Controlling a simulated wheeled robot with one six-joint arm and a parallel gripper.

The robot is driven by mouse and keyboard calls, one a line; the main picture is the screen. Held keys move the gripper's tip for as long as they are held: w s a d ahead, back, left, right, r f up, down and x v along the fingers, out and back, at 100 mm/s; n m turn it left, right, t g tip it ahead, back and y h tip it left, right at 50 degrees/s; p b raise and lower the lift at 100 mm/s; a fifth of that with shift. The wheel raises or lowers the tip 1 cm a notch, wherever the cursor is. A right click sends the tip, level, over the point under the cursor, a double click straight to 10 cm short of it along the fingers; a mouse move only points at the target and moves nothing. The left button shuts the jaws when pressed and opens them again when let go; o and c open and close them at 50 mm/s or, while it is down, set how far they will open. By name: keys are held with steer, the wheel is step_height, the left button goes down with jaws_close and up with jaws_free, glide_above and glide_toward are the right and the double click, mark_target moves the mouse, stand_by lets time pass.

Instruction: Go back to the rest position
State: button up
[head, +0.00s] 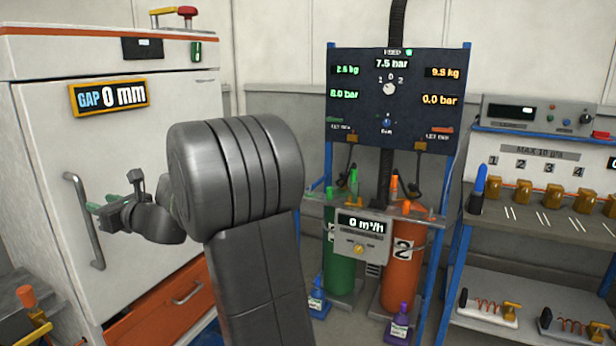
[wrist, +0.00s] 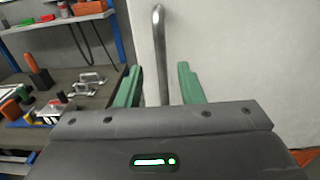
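My gripper (head: 98,212) is in front of the white cabinet (head: 130,120), close to its vertical metal handle (head: 76,190). In the wrist view my gripper (wrist: 160,84) shows two green fingers spread apart, and the handle (wrist: 159,40) shows in the gap between them. The fingers do not appear to press on the bar. I cannot tell whether the fingertips reach around the bar or stop just short of it. The cabinet door looks shut, and its display (head: 110,96) reads "GAP 0 mm".
An orange drawer (head: 165,305) lies below the door. A gauge panel (head: 375,115) stands over a green cylinder (head: 342,255) and an orange cylinder (head: 402,265). A shelf unit (head: 545,235) with several small parts is on the right. A bench (wrist: 62,80) shows left in the wrist view.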

steer(key=p+x, duration=0.3)
steer(key=x, duration=0.8)
steer(key=n+g+y, duration=0.1)
steer(key=n+g, duration=0.2)
steer(key=g, duration=0.1)
glide_toward(83, 197)
steer(key=w+d, duration=0.1)
steer(key=d, duration=1.6)
steer(key=s+d+b, duration=0.1)
steer(key=d, duration=1.1)
steer(key=shift+s+d+f, duration=0.15)
steer(key=shift+s+d, duration=0.05)
steer(key=shift+s, duration=0.05)
